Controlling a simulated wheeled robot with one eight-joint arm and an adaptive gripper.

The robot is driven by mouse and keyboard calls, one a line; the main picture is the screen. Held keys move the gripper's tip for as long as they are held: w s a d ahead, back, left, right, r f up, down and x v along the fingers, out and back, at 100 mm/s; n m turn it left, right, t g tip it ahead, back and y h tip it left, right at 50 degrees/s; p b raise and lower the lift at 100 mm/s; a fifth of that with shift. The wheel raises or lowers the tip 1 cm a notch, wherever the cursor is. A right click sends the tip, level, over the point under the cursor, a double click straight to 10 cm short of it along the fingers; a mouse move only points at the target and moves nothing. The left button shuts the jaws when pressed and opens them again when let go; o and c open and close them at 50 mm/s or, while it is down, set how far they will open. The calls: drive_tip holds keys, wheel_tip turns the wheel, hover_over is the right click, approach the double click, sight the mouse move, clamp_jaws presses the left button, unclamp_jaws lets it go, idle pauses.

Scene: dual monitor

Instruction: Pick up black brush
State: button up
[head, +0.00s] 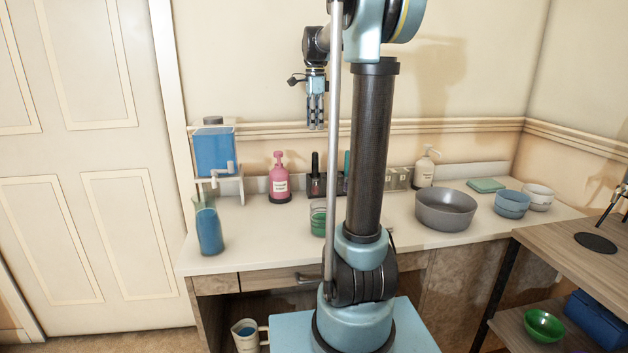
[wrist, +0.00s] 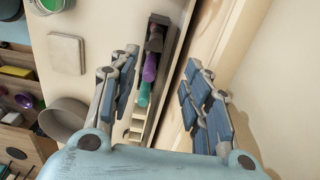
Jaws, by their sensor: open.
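What looks like the black brush (head: 315,163) stands upright in a dark holder on the counter, against the back wall, left of my arm in the head view. In the wrist view a dark item (wrist: 155,42), likely the same brush, is at the far end of a row with a purple item (wrist: 150,68) and a teal item (wrist: 144,94). My gripper (head: 316,122) hangs pointing down, well above the holder in the head view. In the wrist view my gripper (wrist: 163,66) has its fingers spread wide, with nothing between them. My arm hides part of the row in the head view.
A pink pump bottle (head: 280,180) stands left of the holder. A green glass (head: 318,218) is in front. A blue dispenser (head: 214,152) and blue vase (head: 208,227) are farther left. A grey bowl (head: 445,210) and white pump bottle (head: 425,168) are right of my arm.

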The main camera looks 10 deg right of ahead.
approach(315, 166)
drive_tip(key=f, duration=0.1)
drive_tip(key=w+f, duration=0.1)
drive_tip(key=f, duration=0.1)
drive_tip(key=w+f, duration=0.1)
drive_tip(key=f, duration=0.1)
drive_tip(key=shift+d+f, duration=0.15)
drive_tip(key=shift+s+f, duration=0.15)
drive_tip(key=shift+f, duration=1.2)
drive_tip(key=shift+s+f, duration=0.15)
drive_tip(key=shift+f, duration=1.15)
clamp_jaws()
